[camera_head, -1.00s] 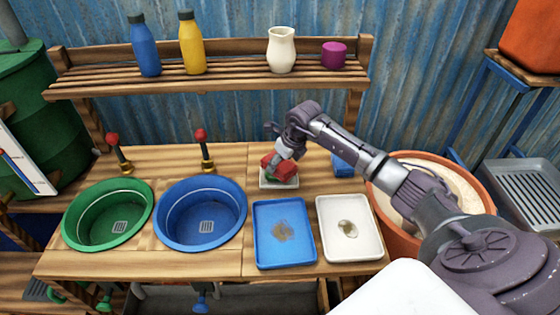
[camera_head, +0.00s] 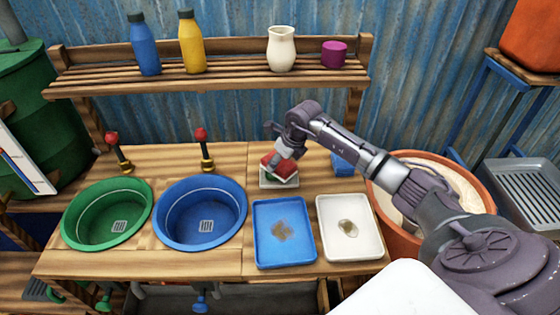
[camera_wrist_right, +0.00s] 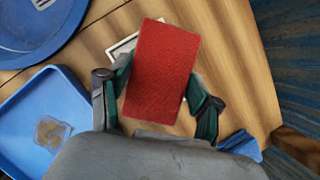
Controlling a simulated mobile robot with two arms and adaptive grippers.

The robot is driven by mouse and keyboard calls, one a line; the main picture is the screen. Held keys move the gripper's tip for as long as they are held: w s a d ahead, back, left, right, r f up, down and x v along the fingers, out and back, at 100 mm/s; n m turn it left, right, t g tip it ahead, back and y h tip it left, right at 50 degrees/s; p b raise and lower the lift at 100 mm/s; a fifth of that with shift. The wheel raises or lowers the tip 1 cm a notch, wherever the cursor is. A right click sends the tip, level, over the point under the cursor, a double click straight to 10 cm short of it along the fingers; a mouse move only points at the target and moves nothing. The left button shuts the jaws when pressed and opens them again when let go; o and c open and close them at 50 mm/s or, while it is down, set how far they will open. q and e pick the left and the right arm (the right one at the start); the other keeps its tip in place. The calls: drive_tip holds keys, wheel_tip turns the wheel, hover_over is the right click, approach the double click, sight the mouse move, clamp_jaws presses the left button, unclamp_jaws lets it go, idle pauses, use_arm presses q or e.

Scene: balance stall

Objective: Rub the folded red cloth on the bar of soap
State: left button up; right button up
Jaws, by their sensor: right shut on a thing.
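The folded red cloth (camera_head: 281,166) is held by my right gripper (camera_head: 278,160), low over a small white dish (camera_head: 284,184) behind the blue and white trays. In the right wrist view the cloth (camera_wrist_right: 163,72) lies between the two fingers of my right gripper (camera_wrist_right: 158,95), and the dish rim (camera_wrist_right: 122,48) shows beyond it. A bit of green shows under the cloth in the head view, but I cannot tell whether it is soap or a fingertip. The bar of soap is not clearly visible. My left gripper is not in view.
A blue tray (camera_head: 263,243) and a white tray (camera_head: 364,241), each with a stain, lie in front. A blue basin (camera_head: 168,241) and a green basin (camera_head: 76,238) are to the left. A blue object (camera_head: 343,165) and a terracotta pot (camera_head: 396,238) are to the right.

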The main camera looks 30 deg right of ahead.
idle(0.3)
drive_tip(key=shift+r+p, duration=2.25)
drive_tip(key=shift+r, duration=1.25)
drive_tip(key=shift+a, duration=0.1)
